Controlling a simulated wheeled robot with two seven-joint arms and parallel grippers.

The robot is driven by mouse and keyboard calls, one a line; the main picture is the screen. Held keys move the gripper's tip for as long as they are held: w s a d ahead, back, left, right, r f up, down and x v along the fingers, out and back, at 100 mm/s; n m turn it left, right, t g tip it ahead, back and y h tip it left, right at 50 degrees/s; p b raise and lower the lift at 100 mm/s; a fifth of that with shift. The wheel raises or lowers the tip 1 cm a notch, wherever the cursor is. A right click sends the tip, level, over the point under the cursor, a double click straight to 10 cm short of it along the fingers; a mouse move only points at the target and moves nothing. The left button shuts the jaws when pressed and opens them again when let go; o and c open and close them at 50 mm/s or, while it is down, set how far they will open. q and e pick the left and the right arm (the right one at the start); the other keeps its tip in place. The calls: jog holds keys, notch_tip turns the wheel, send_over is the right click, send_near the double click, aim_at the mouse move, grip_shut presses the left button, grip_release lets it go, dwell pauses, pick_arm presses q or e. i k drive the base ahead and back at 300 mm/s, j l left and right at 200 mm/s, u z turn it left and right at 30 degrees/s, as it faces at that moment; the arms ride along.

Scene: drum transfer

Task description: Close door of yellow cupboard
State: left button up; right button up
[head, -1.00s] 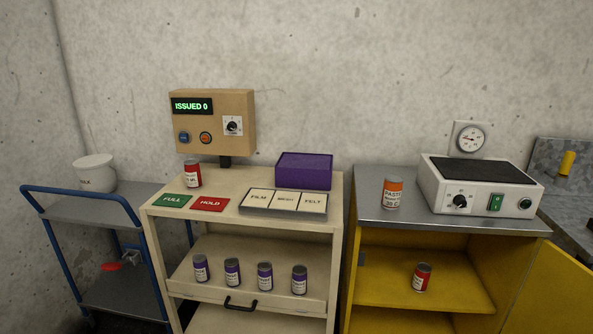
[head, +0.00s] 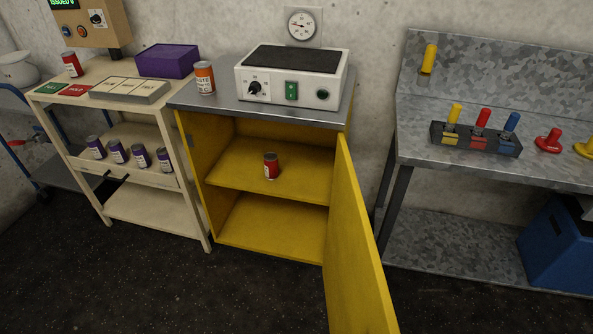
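The yellow cupboard (head: 227,233) stands in the middle of the head view under a grey metal top. Its yellow door (head: 355,250) hangs from the right side and stands wide open, swung out toward me. A red can (head: 271,166) stands upright on the cupboard's middle shelf; the space below that shelf looks empty. Neither of my grippers shows in the head view.
A hot plate (head: 290,79) and an orange can (head: 204,78) stand on the cupboard's top. A cream shelf cart (head: 150,212) stands to the left. A galvanized bench (head: 480,172) stands to the right, with a blue bin (head: 555,248). Dark floor in front is clear.

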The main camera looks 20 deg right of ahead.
aim_at(358, 299)
jog(key=k+l, duration=0.15)
jog(key=l, duration=0.2)
jog(key=k+l, duration=0.2)
jog(key=l, duration=0.15)
jog(key=k+l, duration=0.15)
jog(key=l, duration=0.25)
jog(key=k+l, duration=0.2)
jog(key=l, duration=0.15)
jog(key=k, duration=0.4)
